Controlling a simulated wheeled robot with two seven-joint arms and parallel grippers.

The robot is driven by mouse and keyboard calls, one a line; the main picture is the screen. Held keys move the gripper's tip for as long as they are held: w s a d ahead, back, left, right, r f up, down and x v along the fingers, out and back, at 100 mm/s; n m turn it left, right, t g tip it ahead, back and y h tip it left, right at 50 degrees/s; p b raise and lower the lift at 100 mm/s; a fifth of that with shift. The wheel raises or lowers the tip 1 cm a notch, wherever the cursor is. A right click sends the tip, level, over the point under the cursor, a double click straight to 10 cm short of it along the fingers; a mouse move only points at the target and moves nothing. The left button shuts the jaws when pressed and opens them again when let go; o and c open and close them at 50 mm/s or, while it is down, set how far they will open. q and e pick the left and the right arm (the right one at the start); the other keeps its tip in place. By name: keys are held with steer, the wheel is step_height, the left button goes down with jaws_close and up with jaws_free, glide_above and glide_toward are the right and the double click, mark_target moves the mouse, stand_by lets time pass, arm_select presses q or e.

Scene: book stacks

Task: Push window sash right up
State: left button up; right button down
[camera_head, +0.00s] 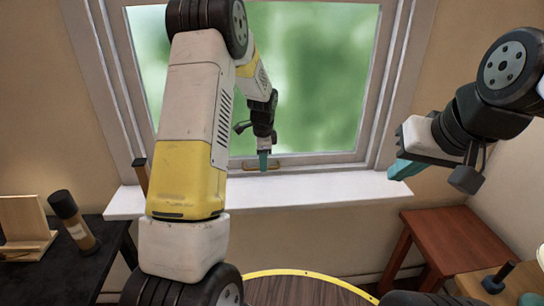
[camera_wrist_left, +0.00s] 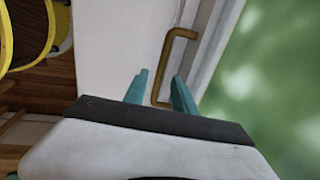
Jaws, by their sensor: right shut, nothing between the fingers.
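The window sash (camera_head: 235,163) is a white frame around blurry green glass, with a brass handle (camera_head: 248,167) on its bottom rail. In the left wrist view the handle (camera_wrist_left: 171,52) is a bent bar, and part of it shows between the two teal fingers. My left gripper (camera_head: 263,160) is at the handle, its fingers apart; I cannot tell whether they touch it. It also shows in the left wrist view (camera_wrist_left: 160,76). My right gripper (camera_head: 405,169) is shut and empty, in front of the right side of the window, away from the handle.
A white sill (camera_head: 320,187) juts out below the window. A dark table (camera_head: 60,268) with a bottle (camera_head: 73,218) and a wooden stand (camera_head: 24,222) is at the left. A reddish wooden table (camera_head: 455,240) stands at the right. My left arm hides part of the window.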

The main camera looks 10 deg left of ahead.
arm_select(q)
steer(key=shift+w+f, duration=0.1)
steer(key=shift+f, duration=0.55)
jaws_close()
stand_by(1.0)
